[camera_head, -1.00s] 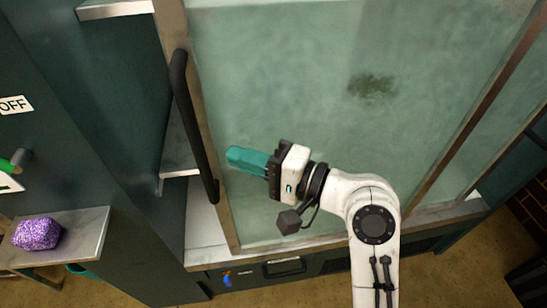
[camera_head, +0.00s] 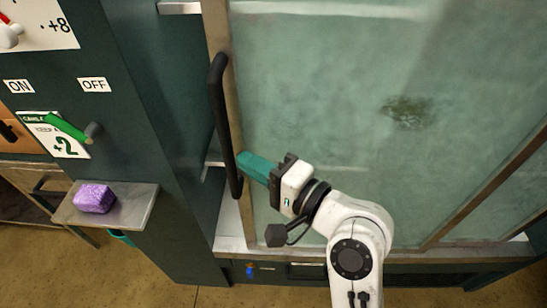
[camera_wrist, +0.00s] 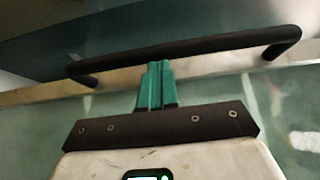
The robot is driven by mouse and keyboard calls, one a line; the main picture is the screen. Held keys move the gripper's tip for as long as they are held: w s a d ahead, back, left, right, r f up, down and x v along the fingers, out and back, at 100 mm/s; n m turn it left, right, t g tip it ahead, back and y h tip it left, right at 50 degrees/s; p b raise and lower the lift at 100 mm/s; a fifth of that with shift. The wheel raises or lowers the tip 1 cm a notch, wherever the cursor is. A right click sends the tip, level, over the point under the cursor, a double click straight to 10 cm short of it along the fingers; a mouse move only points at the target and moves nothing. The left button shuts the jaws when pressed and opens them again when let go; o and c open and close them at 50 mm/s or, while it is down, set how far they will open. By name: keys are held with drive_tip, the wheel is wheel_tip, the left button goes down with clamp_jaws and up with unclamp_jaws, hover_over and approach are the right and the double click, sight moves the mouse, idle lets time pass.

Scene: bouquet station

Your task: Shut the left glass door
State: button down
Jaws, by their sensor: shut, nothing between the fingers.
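The left glass door (camera_head: 330,110) is a large greenish pane in a metal frame. A gap at its left edge shows white shelves inside the cabinet. Its long black handle (camera_head: 223,125) runs up the left frame; in the wrist view the handle (camera_wrist: 200,45) crosses ahead of the fingers. My gripper (camera_head: 240,160) has teal fingers, shut and empty, with tips at the lower part of the handle. In the wrist view the fingertips (camera_wrist: 158,66) meet the handle bar's edge; I cannot tell whether they touch it.
A dark green cabinet side panel (camera_head: 150,150) stands left of the door. A small metal shelf (camera_head: 135,205) with a purple sponge-like block (camera_head: 94,198) juts out there. ON and OFF labels and a green lever (camera_head: 68,128) are above it. The floor (camera_head: 60,265) is clear at lower left.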

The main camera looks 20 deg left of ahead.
drive_tip(key=s+a+p, duration=0.4)
drive_tip(key=a, duration=0.9)
drive_tip(key=shift+s, duration=0.2)
drive_tip(key=shift+a+r, duration=0.1)
drive_tip(key=shift+r, duration=0.05)
